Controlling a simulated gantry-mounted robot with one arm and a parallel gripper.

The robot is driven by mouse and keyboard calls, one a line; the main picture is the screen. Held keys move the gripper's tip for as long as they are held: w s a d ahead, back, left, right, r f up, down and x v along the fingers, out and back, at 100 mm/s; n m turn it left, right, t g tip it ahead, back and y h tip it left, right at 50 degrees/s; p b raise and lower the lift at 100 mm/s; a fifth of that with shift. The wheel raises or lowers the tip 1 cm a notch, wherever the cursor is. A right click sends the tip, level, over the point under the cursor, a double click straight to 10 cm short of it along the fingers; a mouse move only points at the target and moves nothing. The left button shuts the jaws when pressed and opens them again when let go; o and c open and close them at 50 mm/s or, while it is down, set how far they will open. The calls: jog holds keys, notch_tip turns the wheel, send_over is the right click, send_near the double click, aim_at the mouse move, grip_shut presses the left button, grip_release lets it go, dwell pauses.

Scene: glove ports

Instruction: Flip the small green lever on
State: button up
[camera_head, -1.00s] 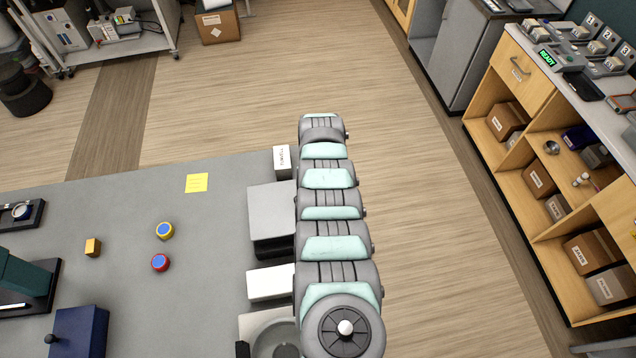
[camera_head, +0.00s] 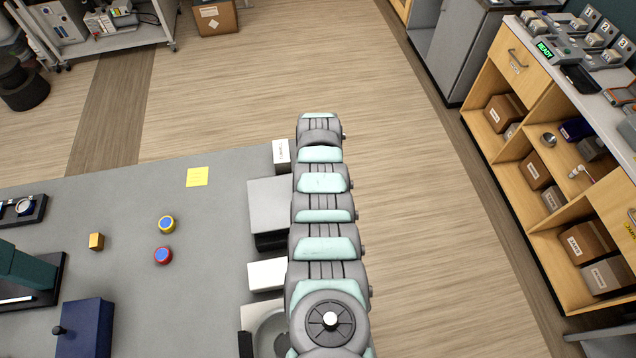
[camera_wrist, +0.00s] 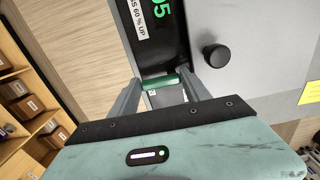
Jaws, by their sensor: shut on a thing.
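The small green lever (camera_wrist: 161,82) shows in the wrist view as a short green bar across a dark panel (camera_wrist: 155,62) on a grey device (camera_wrist: 270,45). My gripper (camera_wrist: 163,88) has one finger on each side of the lever and is shut on it. The lever's exact tilt is hard to tell from this angle. In the head view my arm stretches over the table's right side, and the gripper and the lever cannot be made out there.
A black knob (camera_wrist: 216,55) sticks out right of the lever. A white label (camera_wrist: 138,17) and green digits (camera_wrist: 161,10) lie above it. On the table (camera_head: 215,235) are a white box (camera_head: 267,274), a blue box (camera_head: 86,325) and small buttons (camera_head: 163,256). Open floor lies right of my arm.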

jog(key=o, duration=1.4)
notch_tip(320, 180, up, 8)
jog(key=p, duration=0.7)
jog(key=shift+d, duration=0.1)
